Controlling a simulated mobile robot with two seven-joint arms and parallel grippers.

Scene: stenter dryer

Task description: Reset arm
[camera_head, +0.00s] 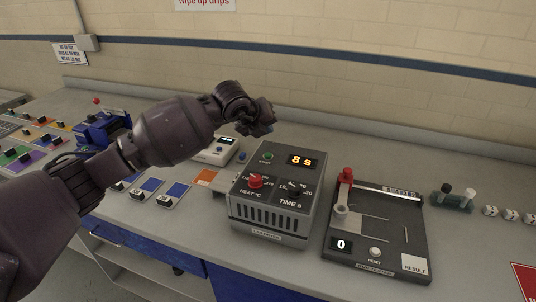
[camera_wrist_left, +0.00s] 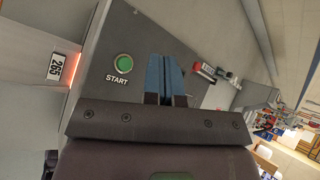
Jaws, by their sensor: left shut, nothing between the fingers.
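The grey stenter dryer (camera_head: 268,228) stands on the bench in the head view. Its display (camera_head: 301,160) reads "8 s". A green button (camera_head: 267,157) sits on its top left, with a red heat knob (camera_head: 255,181) and a black time knob (camera_head: 293,188) below. My left gripper (camera_head: 262,128) hangs behind and above the dryer at the end of my dark arm. In the left wrist view its blue fingers (camera_wrist_left: 165,76) are together and empty, to the right of the green START button (camera_wrist_left: 124,63) and apart from it. My right gripper is not in view.
A tester with a red knob (camera_head: 346,174) and a "0" display stands right of the dryer. A small white device (camera_head: 217,150) and blue sample cards (camera_head: 172,189) lie to the left. A rack with vials (camera_head: 453,200) is at the right. The wall (camera_head: 330,45) runs behind the bench.

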